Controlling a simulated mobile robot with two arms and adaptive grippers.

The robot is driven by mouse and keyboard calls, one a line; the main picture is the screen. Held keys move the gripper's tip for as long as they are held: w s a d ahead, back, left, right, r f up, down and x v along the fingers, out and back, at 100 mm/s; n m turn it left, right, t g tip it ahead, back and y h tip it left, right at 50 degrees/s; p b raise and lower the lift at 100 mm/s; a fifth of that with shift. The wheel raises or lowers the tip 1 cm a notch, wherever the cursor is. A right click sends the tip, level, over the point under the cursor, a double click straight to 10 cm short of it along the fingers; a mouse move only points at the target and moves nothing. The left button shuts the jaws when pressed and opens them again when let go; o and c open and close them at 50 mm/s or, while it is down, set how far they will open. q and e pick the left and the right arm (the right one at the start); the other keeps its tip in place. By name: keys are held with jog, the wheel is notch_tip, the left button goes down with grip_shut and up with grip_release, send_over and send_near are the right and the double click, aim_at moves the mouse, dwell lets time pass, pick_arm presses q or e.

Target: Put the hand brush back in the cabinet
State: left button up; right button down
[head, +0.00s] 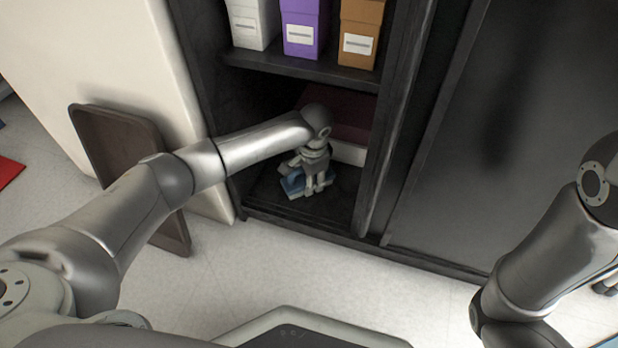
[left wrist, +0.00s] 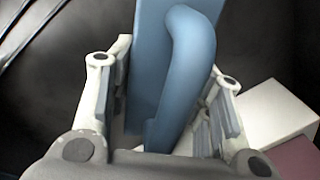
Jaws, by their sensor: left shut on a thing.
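The hand brush (head: 291,185) is blue and partly hidden by my left gripper (head: 314,183). It is in the bottom compartment of the dark open cabinet (head: 300,226), low and close to the cabinet floor. I cannot tell whether it touches that floor. In the left wrist view the brush (left wrist: 181,75), with its rounded blue handle, is between the two fingers of my left gripper (left wrist: 168,95), which is shut on it.
A dark red and white box (head: 346,152) stands behind the gripper in the same compartment. White, purple (head: 302,30) and brown binders stand on the shelf above. A dark panel (head: 120,150) leans left of the cabinet. A closed dark door (head: 500,140) is at right. Floor in front is clear.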

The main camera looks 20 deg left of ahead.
pick_arm(q)
jog(key=o, duration=1.1)
jog(key=shift+f, duration=0.15)
jog(key=shift+r, duration=0.2)
jog(key=r+p, duration=0.4)
jog(key=r, duration=0.1)
jog(key=r+p, duration=0.2)
jog(key=shift+s+d+r, duration=0.2)
jog(key=shift+s+d, duration=0.2)
jog(key=shift+f, duration=0.1)
